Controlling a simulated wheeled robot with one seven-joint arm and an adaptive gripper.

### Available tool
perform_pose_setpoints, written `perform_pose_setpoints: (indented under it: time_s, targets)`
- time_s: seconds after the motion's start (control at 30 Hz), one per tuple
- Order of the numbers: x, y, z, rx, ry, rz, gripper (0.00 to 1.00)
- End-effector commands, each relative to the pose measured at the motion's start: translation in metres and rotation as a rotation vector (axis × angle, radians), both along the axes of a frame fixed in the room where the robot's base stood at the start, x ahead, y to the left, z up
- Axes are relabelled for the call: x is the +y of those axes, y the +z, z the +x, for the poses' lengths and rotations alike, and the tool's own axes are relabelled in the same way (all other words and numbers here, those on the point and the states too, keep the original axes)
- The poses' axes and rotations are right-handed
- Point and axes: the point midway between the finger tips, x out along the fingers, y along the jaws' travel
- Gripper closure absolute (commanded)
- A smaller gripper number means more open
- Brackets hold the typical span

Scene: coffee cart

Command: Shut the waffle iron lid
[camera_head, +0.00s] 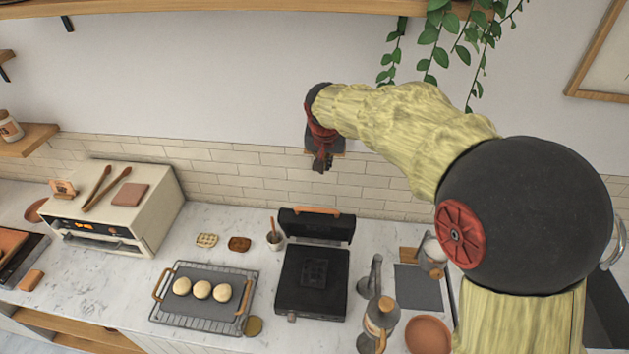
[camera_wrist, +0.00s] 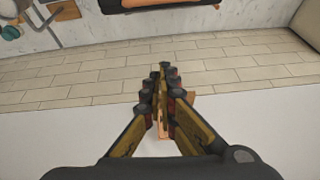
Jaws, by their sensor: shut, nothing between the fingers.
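The waffle iron (camera_head: 312,277) stands on the marble counter in the head view. Its dark lid (camera_head: 317,225) is raised at the back, with an orange-brown handle (camera_head: 317,210) along its top edge. The dark lower plate lies exposed. My gripper (camera_head: 320,163) is in the air above and behind the lid, in front of the tiled wall, apart from the iron. In the wrist view my gripper (camera_wrist: 163,72) is shut and empty. There, a dark edge with an orange-brown strip (camera_wrist: 150,3) shows at the top, probably the lid and handle.
A wire rack (camera_head: 204,318) with three round buns stands left of the iron. A small cup (camera_head: 275,240) is close to the lid's left side. Bottles (camera_head: 379,318) and a brown bowl (camera_head: 428,335) stand to the right. A cream toaster oven (camera_head: 150,212) is further left.

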Motion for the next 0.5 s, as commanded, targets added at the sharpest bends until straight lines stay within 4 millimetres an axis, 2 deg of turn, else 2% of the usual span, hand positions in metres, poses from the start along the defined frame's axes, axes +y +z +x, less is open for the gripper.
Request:
perform_pose_setpoints:
  time_s: [0.03,0.1,0.23,0.37,0.5]
  targets:
    - [0.005,0.011,-0.007,0.033,0.012,-0.008,1.00]
    - [0.009,0.017,-0.015,0.070,0.025,-0.018,1.00]
    - [0.012,0.018,-0.022,0.104,0.037,-0.026,1.00]
    - [0.011,0.006,-0.019,0.108,0.038,-0.027,1.00]
    - [0.009,-0.015,-0.012,0.108,0.037,-0.027,1.00]
